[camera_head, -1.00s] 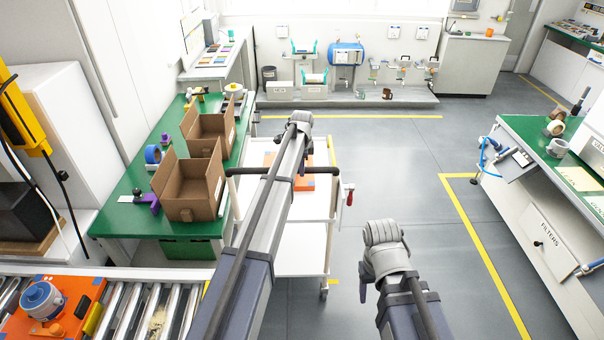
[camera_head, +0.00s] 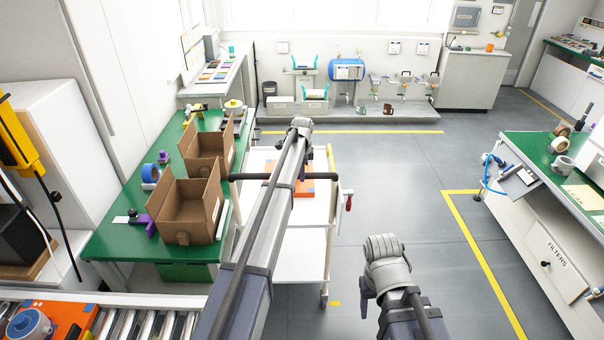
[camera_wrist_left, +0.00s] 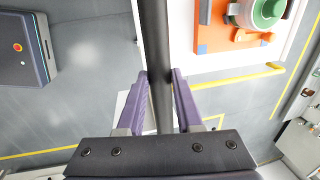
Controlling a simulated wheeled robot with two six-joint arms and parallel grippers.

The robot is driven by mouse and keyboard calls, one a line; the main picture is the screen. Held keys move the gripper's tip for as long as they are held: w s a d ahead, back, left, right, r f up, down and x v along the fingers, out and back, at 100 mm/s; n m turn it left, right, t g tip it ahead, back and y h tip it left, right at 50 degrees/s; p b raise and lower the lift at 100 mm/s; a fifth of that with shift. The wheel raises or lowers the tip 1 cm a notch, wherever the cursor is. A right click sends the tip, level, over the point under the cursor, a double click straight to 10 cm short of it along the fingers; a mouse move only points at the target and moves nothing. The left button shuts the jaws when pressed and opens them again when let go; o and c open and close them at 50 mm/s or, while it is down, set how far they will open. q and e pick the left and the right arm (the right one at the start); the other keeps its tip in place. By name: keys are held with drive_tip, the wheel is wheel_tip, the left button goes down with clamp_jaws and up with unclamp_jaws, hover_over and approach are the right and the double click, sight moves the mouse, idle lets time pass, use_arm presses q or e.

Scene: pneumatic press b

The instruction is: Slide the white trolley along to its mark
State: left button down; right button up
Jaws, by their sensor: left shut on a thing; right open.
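The white trolley (camera_head: 308,240) stands on the grey floor in the middle of the head view, right of the green bench. Its dark push bar (camera_head: 325,177) runs across its near end. My left arm reaches over it and hides part of the trolley. In the left wrist view my left gripper (camera_wrist_left: 160,78) is shut on the push bar (camera_wrist_left: 155,30), one purple finger on each side. An orange block with a green round part (camera_wrist_left: 262,12) rides on the trolley. My right gripper (camera_head: 383,262) is open and empty over the floor to the right; its fingers are mostly hidden. A small yellow floor marking (camera_head: 335,303) shows by the trolley's near foot.
The green bench (camera_head: 112,245) with open cardboard boxes (camera_head: 190,205) stands close on the left. A roller conveyor (camera_head: 150,325) is at the near left. A right-hand bench (camera_head: 540,150) stands behind a yellow floor line (camera_head: 480,245). The floor ahead is clear up to the back platform.

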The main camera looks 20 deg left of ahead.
use_arm(q)
drive_tip(key=shift+w, duration=0.3)
drive_tip(key=c, duration=0.6)
unclamp_jaws()
drive_tip(key=r+p, duration=0.2)
drive_tip(key=s+r+p, duration=0.1)
drive_tip(key=r+p, duration=0.4)
drive_tip(key=shift+s+d+r+p, duration=0.2)
drive_tip(key=shift+s+r+p, duration=0.05)
drive_tip(key=shift+r+p, duration=0.1)
